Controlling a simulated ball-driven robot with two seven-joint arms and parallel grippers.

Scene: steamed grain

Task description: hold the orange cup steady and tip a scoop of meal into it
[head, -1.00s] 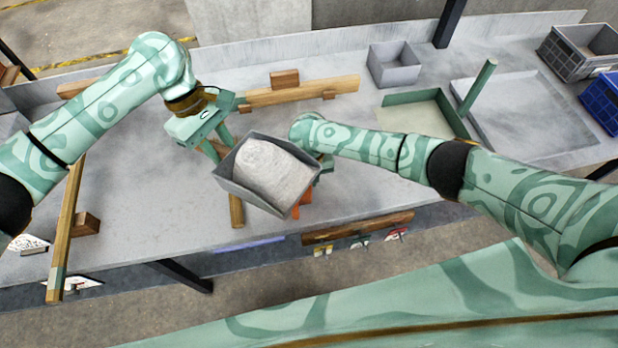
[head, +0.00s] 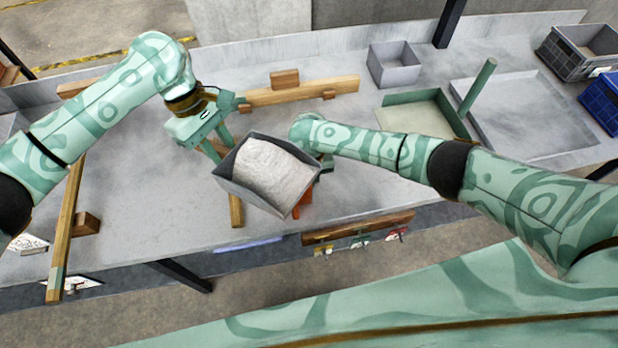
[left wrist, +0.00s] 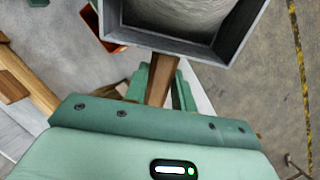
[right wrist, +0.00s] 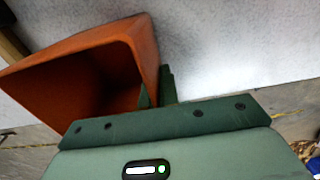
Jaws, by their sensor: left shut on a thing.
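The scoop (head: 232,193) is a grey box on a wooden handle, with pale meal (head: 268,170) in it. My left gripper (head: 221,146) is shut on the handle and holds the scoop up. The handle (left wrist: 160,80) shows between its fingers in the left wrist view. The orange cup (head: 304,202) is mostly hidden behind the scoop in the head view. The right wrist view shows the cup (right wrist: 85,50) with its mouth open and dark inside. My right gripper (right wrist: 158,90) is closed on the cup's wall, one finger inside and one outside. Its fingertips are hidden in the head view.
A green tray (head: 410,97) with a post, a small grey bin (head: 393,65) and a shallow grey tray (head: 560,139) are at the right. Wooden bars (head: 300,92) lie at the back, another (head: 66,220) at the left. The bench's left middle is clear.

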